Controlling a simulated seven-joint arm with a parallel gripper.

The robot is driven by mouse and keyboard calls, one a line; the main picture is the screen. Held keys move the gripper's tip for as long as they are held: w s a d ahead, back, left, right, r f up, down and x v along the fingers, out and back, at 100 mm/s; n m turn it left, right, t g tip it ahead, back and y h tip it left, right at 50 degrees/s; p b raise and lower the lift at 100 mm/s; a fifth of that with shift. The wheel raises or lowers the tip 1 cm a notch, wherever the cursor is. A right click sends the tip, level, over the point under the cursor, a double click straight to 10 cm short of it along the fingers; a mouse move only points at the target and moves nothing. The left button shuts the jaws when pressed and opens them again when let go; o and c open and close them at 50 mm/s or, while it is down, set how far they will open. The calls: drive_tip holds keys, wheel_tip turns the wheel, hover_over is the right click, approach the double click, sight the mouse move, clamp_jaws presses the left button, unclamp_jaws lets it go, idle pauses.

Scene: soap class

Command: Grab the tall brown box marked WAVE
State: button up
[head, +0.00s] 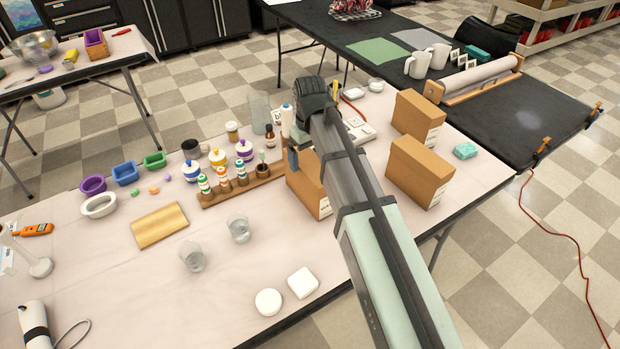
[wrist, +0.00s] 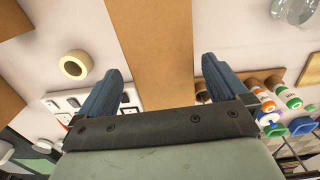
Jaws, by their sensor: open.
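Three tall brown boxes stand on the right part of the pale table. One brown box (head: 306,187) is under my gripper and partly hidden by my arm. A second brown box (head: 409,120) stands at the back right, and a third brown box (head: 416,172) stands in front of it. Their labels are too small to read, so I cannot tell which is marked WAVE. My gripper (head: 294,150) is open above the first box. In the wrist view, a brown box (wrist: 150,35) shows between the spread fingers of my gripper (wrist: 162,68); I cannot tell whether they touch it.
A wooden rack (head: 242,188) with several small bottles stands just left of the first box. A switch panel (head: 358,128) lies behind it. Two white soaps (head: 302,282) lie near the front edge.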

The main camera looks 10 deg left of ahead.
drive_tip(key=shift+s+d+f, duration=0.1)
drive_tip(key=shift+s+f, duration=0.05)
drive_tip(key=shift+f, duration=1.1)
drive_tip(key=shift+s+f, duration=0.1)
drive_tip(key=shift+f, duration=1.1)
drive_tip(key=shift+c, duration=0.3)
drive_tip(key=c, duration=1.4)
